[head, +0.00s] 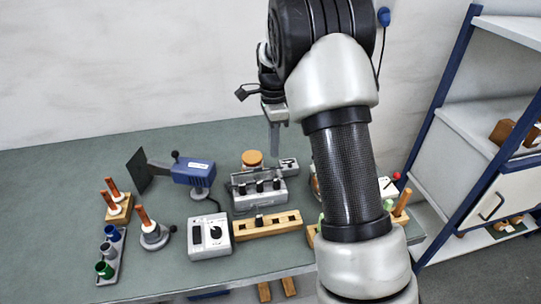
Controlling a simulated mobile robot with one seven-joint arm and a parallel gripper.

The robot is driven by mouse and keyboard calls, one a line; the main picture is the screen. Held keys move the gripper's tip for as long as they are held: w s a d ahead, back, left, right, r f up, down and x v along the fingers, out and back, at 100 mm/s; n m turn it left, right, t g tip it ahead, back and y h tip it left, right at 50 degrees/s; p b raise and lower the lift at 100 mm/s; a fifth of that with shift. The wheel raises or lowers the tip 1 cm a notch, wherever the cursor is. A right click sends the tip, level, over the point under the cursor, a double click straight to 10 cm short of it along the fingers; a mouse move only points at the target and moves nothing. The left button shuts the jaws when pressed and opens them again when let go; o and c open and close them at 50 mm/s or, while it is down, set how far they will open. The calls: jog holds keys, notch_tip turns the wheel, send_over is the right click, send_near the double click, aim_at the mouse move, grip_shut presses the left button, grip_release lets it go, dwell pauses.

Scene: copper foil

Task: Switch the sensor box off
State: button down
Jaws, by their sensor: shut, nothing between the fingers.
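My gripper (275,150) hangs with its fingers pointing down, shut and empty, over the back middle of the table. A small light grey box (289,167) with a dark detail on top lies just right of and below its fingertips in the picture. A white box (210,238) with a black round knob and a small dark switch-like part stands at the front middle, well apart from my gripper. I cannot tell for certain which of these is the sensor box, nor read any switch position.
Below my gripper stand a grey open case (244,201) with black-topped pieces and a wooden block (268,229). A blue device (193,173), a rack of coloured cups (110,255) and wooden pegs are at left. My arm hides the table's right part. A shelf (470,125) stands right.

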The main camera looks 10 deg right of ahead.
jog(key=r, duration=0.5)
jog(key=shift+s+d+r, duration=0.15)
jog(key=shift+s+r, duration=0.25)
